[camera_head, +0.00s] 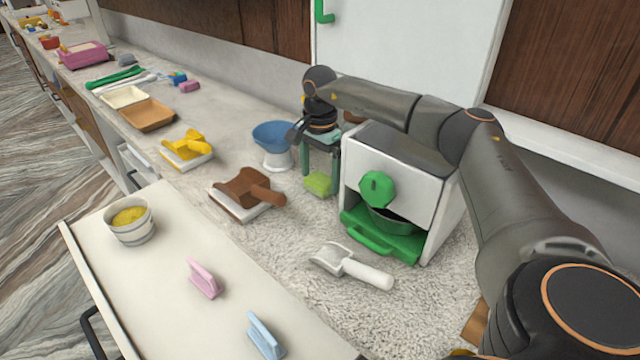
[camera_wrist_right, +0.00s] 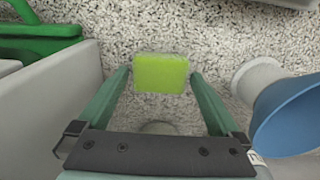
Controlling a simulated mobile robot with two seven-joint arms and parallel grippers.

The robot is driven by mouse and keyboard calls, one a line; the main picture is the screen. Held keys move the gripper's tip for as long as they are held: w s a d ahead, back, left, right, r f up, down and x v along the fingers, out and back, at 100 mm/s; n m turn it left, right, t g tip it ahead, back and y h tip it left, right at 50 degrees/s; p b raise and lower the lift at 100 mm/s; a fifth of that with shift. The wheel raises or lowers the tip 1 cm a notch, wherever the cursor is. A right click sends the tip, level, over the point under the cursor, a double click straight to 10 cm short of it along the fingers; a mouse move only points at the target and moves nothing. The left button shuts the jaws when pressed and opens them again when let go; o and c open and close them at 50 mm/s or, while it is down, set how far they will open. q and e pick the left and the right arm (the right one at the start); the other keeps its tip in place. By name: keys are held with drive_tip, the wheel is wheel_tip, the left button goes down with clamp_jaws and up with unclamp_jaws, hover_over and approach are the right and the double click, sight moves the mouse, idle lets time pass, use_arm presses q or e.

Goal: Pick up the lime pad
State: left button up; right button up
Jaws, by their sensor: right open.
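The lime pad (camera_head: 318,183) lies on the speckled counter, between the blue bowl on its white base and the white box with green parts. My right gripper (camera_head: 321,170) points down over it, with green fingers open. In the right wrist view the lime pad (camera_wrist_right: 161,73) shows between the two fingertips of my right gripper (camera_wrist_right: 160,75), with a gap on each side. I cannot tell whether the fingertips reach down to the pad's height. My left gripper is not in view.
The white box (camera_head: 395,175) with a green drawer stands close on the right. The blue bowl (camera_head: 273,137) stands close on the left. A brown piece (camera_head: 245,190) on a white tray and a white scoop (camera_head: 350,266) lie nearer. The counter in front of the pad is clear.

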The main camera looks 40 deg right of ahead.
drive_tip(key=shift+c, duration=0.4)
drive_tip(key=c, duration=1)
drive_tip(key=shift+r, duration=0.1)
drive_tip(key=shift+r, duration=0.5)
drive_tip(key=w+a+r, duration=0.2)
drive_tip(key=a+r, duration=0.4)
drive_tip(key=w+a+r, duration=0.3)
drive_tip(key=a+r, duration=0.2)
drive_tip(key=a, duration=0.2)
drive_tip(key=shift+w+r, duration=0.25)
drive_tip(key=shift+r, duration=0.15)
